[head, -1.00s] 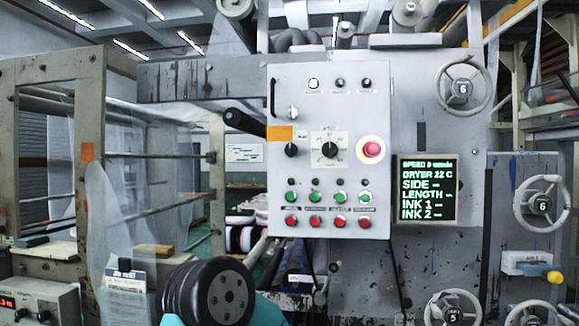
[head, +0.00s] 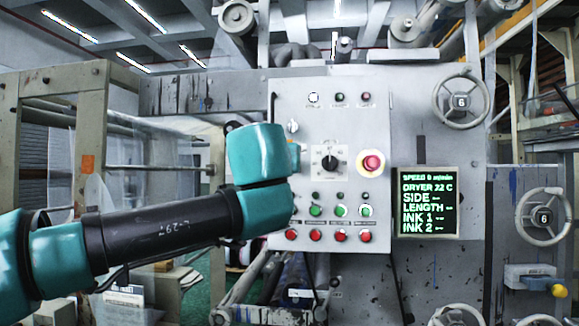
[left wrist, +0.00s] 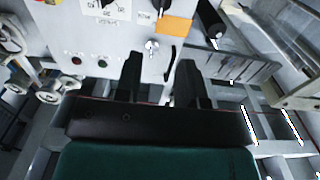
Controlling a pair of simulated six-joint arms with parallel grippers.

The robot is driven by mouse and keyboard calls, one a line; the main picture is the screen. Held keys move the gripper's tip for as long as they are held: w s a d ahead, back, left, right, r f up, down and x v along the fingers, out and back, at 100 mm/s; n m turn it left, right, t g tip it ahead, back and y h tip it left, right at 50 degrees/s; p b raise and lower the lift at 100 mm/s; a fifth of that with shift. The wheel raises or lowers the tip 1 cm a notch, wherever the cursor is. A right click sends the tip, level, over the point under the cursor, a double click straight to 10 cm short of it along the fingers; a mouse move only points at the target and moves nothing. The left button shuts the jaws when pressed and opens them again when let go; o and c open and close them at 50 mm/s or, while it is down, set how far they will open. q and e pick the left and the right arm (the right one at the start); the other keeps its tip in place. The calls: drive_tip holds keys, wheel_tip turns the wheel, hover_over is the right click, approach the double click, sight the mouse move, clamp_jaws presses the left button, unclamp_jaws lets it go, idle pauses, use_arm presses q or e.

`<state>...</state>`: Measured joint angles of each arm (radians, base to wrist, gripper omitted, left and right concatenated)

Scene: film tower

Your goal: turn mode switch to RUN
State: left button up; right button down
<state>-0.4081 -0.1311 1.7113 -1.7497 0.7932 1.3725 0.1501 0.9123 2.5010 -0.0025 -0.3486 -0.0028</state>
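The control panel (head: 332,98) faces me, with several knobs and buttons. A black rotary knob (left wrist: 162,11) sits beside an orange tag (left wrist: 175,25) in the left wrist view. In the head view my arm hides that knob. A larger black selector (head: 329,162) on a white scale plate is to its right; it shows at the top of the left wrist view (left wrist: 107,4). Lettering is too small to tell which is the mode switch. My left gripper (left wrist: 160,59) is open and empty, near the panel, its fingers below the silver switch in that view. My right gripper is out of view.
A silver switch (head: 293,127) is above the knobs. A red emergency button (head: 372,163) is right of the selector, green (head: 340,211) and red (head: 340,236) button rows below. A display (head: 428,201) and handwheels (head: 461,102) are further right. A black lever (left wrist: 210,20) projects near the orange tag.

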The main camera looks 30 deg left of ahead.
use_arm(q)
drive_tip(key=shift+s+a+r, duration=0.15)
drive_tip(key=shift+s+r, duration=0.05)
drive_tip(key=shift+r, duration=0.1)
drive_tip(key=x, duration=1.7)
drive_tip(key=shift+w, duration=0.25)
drive_tip(key=shift+r, duration=0.1)
clamp_jaws()
